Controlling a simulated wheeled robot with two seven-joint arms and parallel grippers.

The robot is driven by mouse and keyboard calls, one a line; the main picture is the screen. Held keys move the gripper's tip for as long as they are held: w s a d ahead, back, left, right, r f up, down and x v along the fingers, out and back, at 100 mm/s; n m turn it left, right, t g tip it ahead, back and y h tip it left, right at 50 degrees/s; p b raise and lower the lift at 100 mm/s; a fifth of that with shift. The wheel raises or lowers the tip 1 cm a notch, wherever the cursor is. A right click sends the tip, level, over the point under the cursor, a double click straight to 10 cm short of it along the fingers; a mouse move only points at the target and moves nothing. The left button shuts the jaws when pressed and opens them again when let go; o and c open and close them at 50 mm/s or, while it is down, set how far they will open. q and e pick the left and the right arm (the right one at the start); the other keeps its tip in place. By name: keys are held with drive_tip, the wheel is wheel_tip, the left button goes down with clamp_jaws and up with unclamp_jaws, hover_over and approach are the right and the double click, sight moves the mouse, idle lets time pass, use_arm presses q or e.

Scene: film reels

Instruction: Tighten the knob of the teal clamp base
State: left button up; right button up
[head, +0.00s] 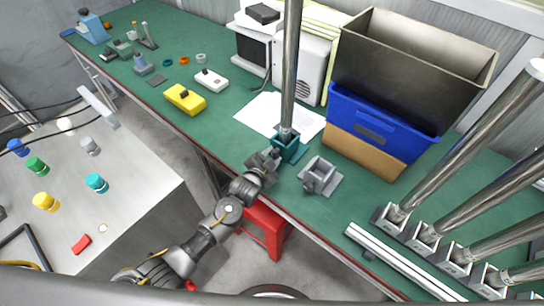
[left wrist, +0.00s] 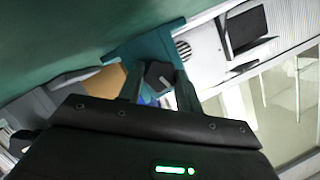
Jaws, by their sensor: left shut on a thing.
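The teal clamp base (head: 294,152) stands on the green bench with a tall metal pole (head: 289,70) upright in it. My left gripper (head: 273,155) reaches its near left side. In the left wrist view, the dark knob (left wrist: 158,75) sits between the two fingertips of my left gripper (left wrist: 159,88), which is shut on it. The teal base (left wrist: 150,48) shows just behind the knob. In the head view the gripper hides the knob. My right gripper is in neither view.
A grey clamp base (head: 321,178) stands close on the right. A blue bin (head: 375,125) and white papers (head: 270,112) lie behind. Leaning poles in grey bases (head: 425,232) and a white rail (head: 400,262) are at the right. A red stool (head: 266,228) is below the bench edge.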

use_arm(q)
drive_tip(key=o, duration=1)
drive_tip(key=v, duration=1.1)
drive_tip(key=shift+b, duration=0.35)
